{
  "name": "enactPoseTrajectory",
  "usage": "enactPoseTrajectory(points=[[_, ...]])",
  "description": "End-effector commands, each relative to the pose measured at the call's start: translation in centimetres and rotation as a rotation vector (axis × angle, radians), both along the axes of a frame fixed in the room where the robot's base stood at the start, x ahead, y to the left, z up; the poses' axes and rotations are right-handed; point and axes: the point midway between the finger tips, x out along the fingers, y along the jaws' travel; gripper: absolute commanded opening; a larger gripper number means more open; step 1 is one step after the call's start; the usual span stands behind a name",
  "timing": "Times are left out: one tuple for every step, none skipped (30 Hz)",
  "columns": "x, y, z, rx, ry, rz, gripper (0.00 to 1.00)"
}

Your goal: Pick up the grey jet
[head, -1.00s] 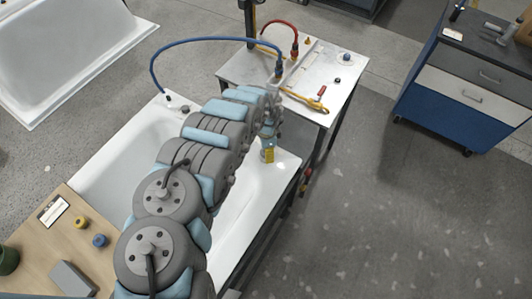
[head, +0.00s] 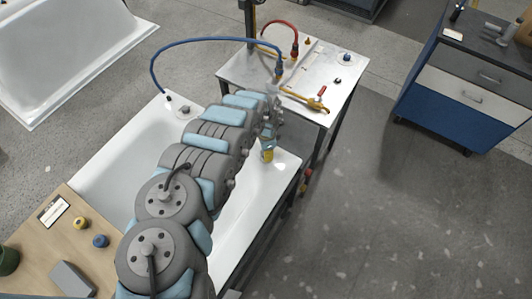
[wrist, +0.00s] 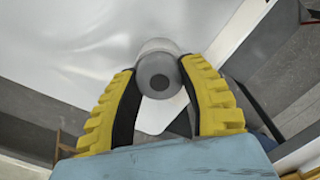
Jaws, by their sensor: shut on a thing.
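The grey jet (wrist: 158,77) shows in the wrist view as a pale grey round body with a darker grey face. It sits between the tips of my gripper's yellow fingers. My gripper (wrist: 157,70) is shut on it. In the head view my gripper (head: 267,155) is a small yellow patch at the end of my arm, over the right end of the white bathtub (head: 255,200). The jet cannot be made out in the head view.
A metal-topped table (head: 318,62) behind the tub carries blue and red hoses and a yellow tool (head: 305,99). A wooden board (head: 40,235) with small parts lies across the tub's near left. A blue drawer cabinet (head: 450,90) stands right. Floor between is clear.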

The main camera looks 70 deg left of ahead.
Motion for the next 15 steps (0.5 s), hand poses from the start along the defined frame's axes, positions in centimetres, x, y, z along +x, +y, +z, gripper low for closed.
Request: enactPoseTrajectory(points=[[0.1, 0.0, 0.0, 0.0, -0.001, -0.001, 0.07], [0.1, 0.0, 0.0, 0.001, -0.001, -0.001, 0.07], [0.1, 0.0, 0.0, 0.001, -0.001, -0.001, 0.07], [0.1, 0.0, 0.0, 0.0, -0.001, -0.001, 0.07], [0.1, 0.0, 0.1, 0.001, -0.001, -0.001, 0.07], [0.1, 0.0, 0.1, 0.0, -0.001, -0.001, 0.07], [0.1, 0.0, 0.2, 0.0, -0.001, -0.001, 0.07], [0.1, 0.0, 0.4, 0.001, -0.001, -0.002, 0.07], [0.1, 0.0, 0.6, 0.001, -0.001, -0.002, 0.07], [0.1, 0.1, 0.8, 0.001, 0.0, -0.003, 0.07], [0.2, 0.1, 1.1, 0.002, -0.001, -0.003, 0.07], [0.2, 0.1, 1.4, 0.002, -0.001, -0.003, 0.07], [0.2, 0.1, 1.7, 0.002, -0.002, -0.003, 0.07], [0.2, 0.1, 2.0, 0.002, -0.001, -0.003, 0.07], [0.1, 0.1, 2.4, 0.001, 0.0, -0.002, 0.07]])
